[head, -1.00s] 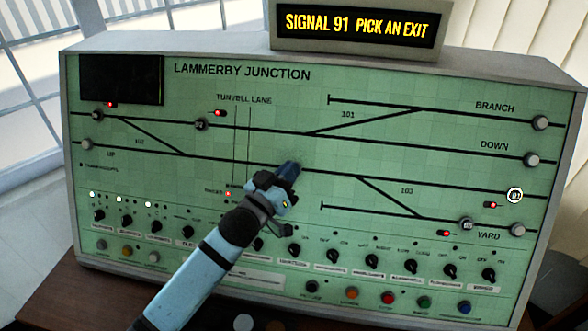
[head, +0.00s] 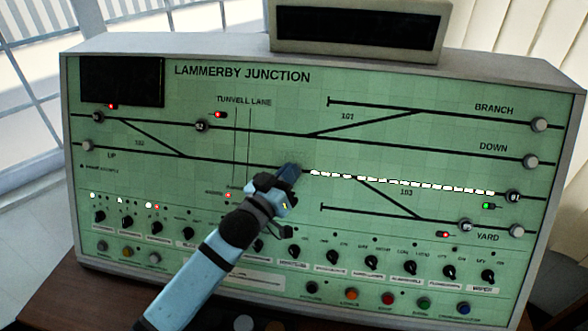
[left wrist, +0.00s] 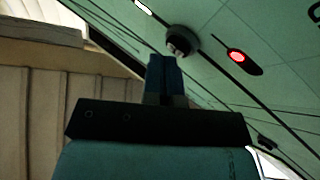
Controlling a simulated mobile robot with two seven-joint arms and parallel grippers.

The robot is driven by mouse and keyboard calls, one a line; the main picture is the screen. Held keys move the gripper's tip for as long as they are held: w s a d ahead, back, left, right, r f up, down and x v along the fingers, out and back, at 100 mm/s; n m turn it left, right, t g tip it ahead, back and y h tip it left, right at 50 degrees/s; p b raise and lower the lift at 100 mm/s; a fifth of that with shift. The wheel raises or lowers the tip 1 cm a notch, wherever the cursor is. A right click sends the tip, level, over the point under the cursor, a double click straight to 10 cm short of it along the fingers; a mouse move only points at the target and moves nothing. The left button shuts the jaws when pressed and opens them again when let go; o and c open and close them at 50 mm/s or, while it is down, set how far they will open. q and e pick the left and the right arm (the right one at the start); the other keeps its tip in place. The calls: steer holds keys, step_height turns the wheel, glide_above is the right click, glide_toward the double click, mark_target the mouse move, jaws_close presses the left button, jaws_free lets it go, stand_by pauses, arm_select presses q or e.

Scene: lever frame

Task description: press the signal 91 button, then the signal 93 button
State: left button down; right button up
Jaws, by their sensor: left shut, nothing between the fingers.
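The signal 91 button (head: 514,197) is a dark round knob at the panel's right, on the lower main line. A green lamp (head: 488,206) is lit beside it. My left gripper (head: 290,171) is shut and empty, its tip at the middle of that line, far left of signal 91. In the left wrist view, my shut fingertips (left wrist: 165,62) are at a dark round button (left wrist: 180,41) with a pale mark, near a red lamp (left wrist: 237,56). I cannot read its number or tell whether I touch it. I cannot make out a signal 93 label. My right gripper is out of view.
A row of white lights (head: 400,183) runs along the line from my gripper to signal 91. The display (head: 357,27) on top is blank. Rotary switches (head: 332,257) and coloured buttons (head: 387,299) line the lower panel, below my gripper.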

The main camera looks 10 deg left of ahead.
arm_select(q)
steer(key=shift+s+r, duration=0.3)
steer(key=shift+s, duration=0.25)
steer(key=shift+p, duration=0.3)
steer(key=s+p, duration=0.1)
steer(key=s+r+p, duration=0.1)
steer(key=s, duration=0.1)
steer(key=s+r+p, duration=0.1)
steer(key=shift+s+r, duration=0.15)
steer(key=shift+s, duration=0.05)
